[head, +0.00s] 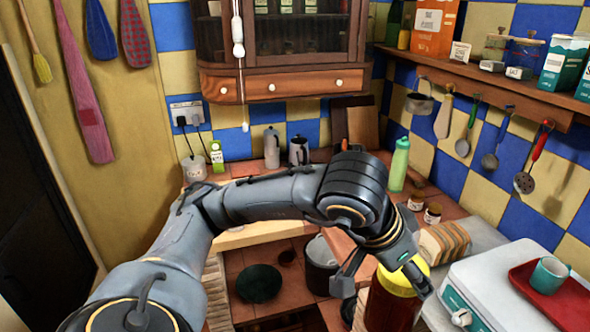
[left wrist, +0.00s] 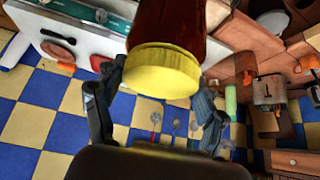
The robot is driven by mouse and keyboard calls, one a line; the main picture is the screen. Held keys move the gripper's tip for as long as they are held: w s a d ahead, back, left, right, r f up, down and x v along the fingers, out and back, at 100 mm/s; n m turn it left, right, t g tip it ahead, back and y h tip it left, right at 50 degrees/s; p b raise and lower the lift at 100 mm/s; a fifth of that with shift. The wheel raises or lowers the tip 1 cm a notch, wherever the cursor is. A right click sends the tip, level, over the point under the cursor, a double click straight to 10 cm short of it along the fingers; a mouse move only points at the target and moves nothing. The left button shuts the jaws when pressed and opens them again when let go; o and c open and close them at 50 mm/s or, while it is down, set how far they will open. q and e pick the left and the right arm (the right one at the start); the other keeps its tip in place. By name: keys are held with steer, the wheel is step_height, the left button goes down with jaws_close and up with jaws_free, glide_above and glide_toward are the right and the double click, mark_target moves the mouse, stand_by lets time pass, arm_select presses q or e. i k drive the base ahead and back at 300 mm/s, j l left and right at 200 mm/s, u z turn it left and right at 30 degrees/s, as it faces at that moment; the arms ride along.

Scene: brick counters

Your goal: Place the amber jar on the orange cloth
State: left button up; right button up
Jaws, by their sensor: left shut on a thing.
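The amber jar (head: 390,306) is a dark reddish-brown jar with a yellow lid, at the bottom right of the head view. My left gripper (head: 382,280) comes down on it from above and is shut on it near the lid. In the left wrist view the jar (left wrist: 167,30) shows with its yellow lid towards my left gripper (left wrist: 158,98), one finger on each side. The jar's base is cut off in both views. I cannot clearly make out an orange cloth. My right gripper is not in view.
A striped orange-brown loaf or folded thing (head: 444,243) lies on the right counter, near two small jars and a green bottle (head: 398,165). A white appliance (head: 500,285) and a red tray (head: 555,300) with a teal mug are at right. A dark pot (head: 320,265) stands lower down.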

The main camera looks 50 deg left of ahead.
mark_target(241, 173)
steer(key=j+z, duration=0.3)
steer(key=j, duration=0.35)
steer(key=k+j+z, duration=0.15)
steer(key=j+z, duration=0.2)
steer(key=j, duration=0.25)
steer(key=k+j, duration=0.1)
steer(key=j, duration=0.4)
steer(key=k+j, duration=0.15)
steer(key=j, duration=0.4)
steer(key=k+j, duration=0.1)
steer(key=j, duration=0.4)
steer(key=k+j, duration=0.1)
steer(key=j, duration=0.4)
steer(key=k+j, duration=0.1)
steer(key=j, duration=0.4)
steer(key=k+j, duration=0.15)
steer(key=j, duration=0.4)
